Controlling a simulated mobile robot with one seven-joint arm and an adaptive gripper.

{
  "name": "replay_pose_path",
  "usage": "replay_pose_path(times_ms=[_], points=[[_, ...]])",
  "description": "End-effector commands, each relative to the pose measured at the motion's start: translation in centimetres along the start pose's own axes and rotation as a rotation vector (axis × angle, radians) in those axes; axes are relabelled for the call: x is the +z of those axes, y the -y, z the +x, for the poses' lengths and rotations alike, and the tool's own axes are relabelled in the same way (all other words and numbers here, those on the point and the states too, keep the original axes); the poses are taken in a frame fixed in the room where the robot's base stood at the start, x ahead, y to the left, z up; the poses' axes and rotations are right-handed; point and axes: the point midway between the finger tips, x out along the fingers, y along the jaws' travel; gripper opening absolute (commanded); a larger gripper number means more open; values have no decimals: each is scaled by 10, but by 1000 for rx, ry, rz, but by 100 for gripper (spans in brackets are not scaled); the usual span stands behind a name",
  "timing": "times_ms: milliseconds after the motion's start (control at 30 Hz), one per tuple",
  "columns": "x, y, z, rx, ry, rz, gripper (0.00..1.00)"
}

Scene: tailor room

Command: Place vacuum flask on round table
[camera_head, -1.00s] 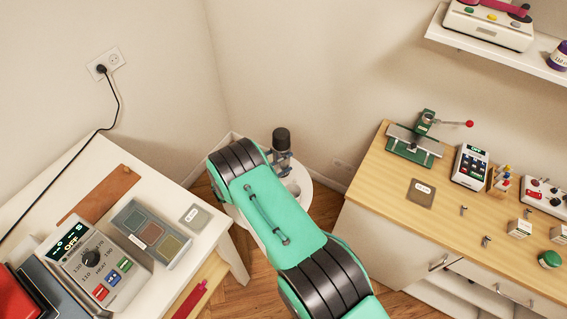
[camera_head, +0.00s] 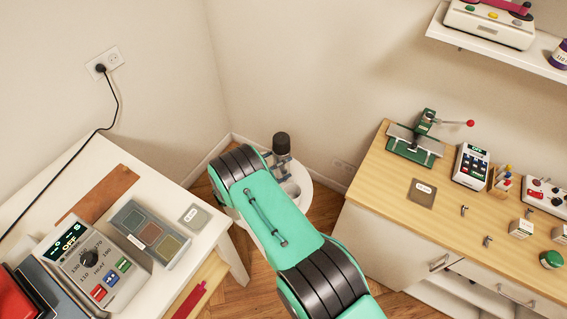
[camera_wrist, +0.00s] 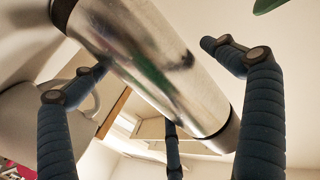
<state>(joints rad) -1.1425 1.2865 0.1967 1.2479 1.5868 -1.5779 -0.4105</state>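The vacuum flask shows in the head view as an upright cylinder with a dark top (camera_head: 281,143). In the wrist view its shiny metal body (camera_wrist: 150,65) runs diagonally across the picture, close to the camera. The blue-grey ribbed fingers of my gripper (camera_head: 283,162) are around the flask; they also show on both sides of it and below it in the wrist view (camera_wrist: 165,100). The gripper appears shut on it. The white round table (camera_head: 303,199) is below, partly covered by my arm. The flask's lower end is hidden, so I cannot tell whether it touches the table.
A white table (camera_head: 225,238) with a control device (camera_head: 105,272) and swatch panel (camera_head: 150,235) stands at left. A wooden-topped cabinet (camera_head: 380,190) with a green press (camera_head: 415,145) and small items stands at right. Walls meet in the corner behind the round table.

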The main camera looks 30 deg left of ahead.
Motion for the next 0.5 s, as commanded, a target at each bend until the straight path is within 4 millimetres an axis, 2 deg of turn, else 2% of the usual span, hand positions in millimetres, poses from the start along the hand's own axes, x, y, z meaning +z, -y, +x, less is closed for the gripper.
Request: replay_pose_path(times_ms=[400,500], points=[[-4,0,-1,0,0,0,99],[-4,1,-11,-2,0,0,99]])
